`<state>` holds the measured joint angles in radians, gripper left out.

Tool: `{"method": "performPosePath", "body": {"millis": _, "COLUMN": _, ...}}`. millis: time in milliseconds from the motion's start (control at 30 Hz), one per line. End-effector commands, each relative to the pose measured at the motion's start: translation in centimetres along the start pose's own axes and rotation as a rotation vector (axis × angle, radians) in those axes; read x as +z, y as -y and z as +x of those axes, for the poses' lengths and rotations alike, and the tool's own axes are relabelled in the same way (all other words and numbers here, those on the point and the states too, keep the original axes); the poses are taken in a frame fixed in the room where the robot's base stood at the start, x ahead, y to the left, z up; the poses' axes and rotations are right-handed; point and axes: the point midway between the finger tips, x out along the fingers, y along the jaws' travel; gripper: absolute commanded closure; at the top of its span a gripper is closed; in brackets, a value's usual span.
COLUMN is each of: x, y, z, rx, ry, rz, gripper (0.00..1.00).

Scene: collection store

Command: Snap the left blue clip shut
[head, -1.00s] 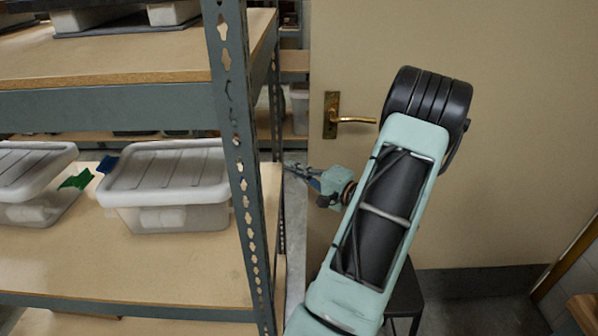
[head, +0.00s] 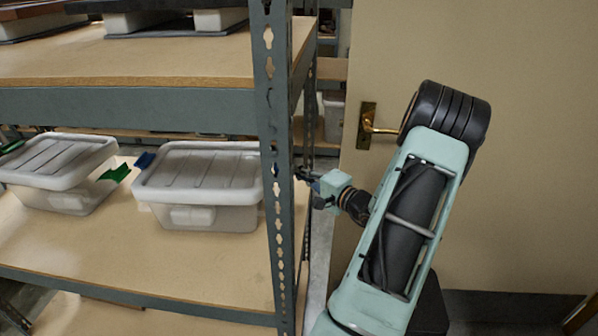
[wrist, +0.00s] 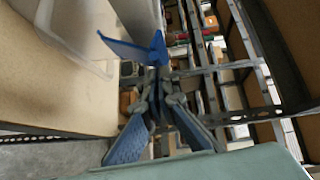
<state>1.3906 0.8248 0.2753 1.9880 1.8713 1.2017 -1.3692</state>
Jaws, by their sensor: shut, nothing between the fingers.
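A translucent box (head: 215,217) with a pale grey lid (head: 200,170) stands on the middle shelf. A blue clip (head: 145,160) sticks out at its left end, flared away from the lid. At its right end a bit of blue (head: 275,170) shows, mostly hidden by the upright. My gripper (head: 300,174) is just right of that upright, at box height, shut and empty. In the wrist view my closed fingers (wrist: 154,90) lie just below an outward-flared blue clip (wrist: 135,48) beside a translucent box wall (wrist: 65,35). I cannot tell whether they touch.
A perforated steel upright (head: 275,215) stands between my arm and most of the shelf (head: 120,250). A second box (head: 60,165) with green clips and a tilted lid sits to the left. An upper shelf (head: 130,65) hangs above. A door with a brass handle (head: 368,125) is behind my arm.

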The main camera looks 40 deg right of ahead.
Motion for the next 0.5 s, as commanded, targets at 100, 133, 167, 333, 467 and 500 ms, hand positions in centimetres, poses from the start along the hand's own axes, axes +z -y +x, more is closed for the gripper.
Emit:
{"method": "performPosePath", "body": {"millis": 100, "x": 0.12, "y": 0.16, "z": 0.1, "rx": 0.012, "ry": 0.001, "rz": -0.013, "gripper": 1.0}}
{"method": "performPosePath", "body": {"millis": 133, "x": 0.17, "y": 0.25, "z": 0.15, "rx": 0.018, "ry": 0.001, "rz": -0.019, "gripper": 1.0}}
{"method": "performPosePath", "body": {"millis": 167, "x": 0.23, "y": 0.34, "z": 0.19, "rx": 0.024, "ry": 0.002, "rz": -0.025, "gripper": 1.0}}
{"method": "performPosePath", "body": {"millis": 333, "x": 0.32, "y": 0.56, "z": 0.3, "rx": 0.042, "ry": 0.001, "rz": -0.043, "gripper": 1.0}}
{"method": "performPosePath", "body": {"millis": 467, "x": 0.42, "y": 0.7, "z": 0.41, "rx": 0.055, "ry": 0.001, "rz": -0.056, "gripper": 1.0}}
{"method": "performPosePath", "body": {"millis": 500, "x": 0.47, "y": 0.77, "z": 0.46, "rx": 0.059, "ry": 0.001, "rz": -0.061, "gripper": 1.0}}
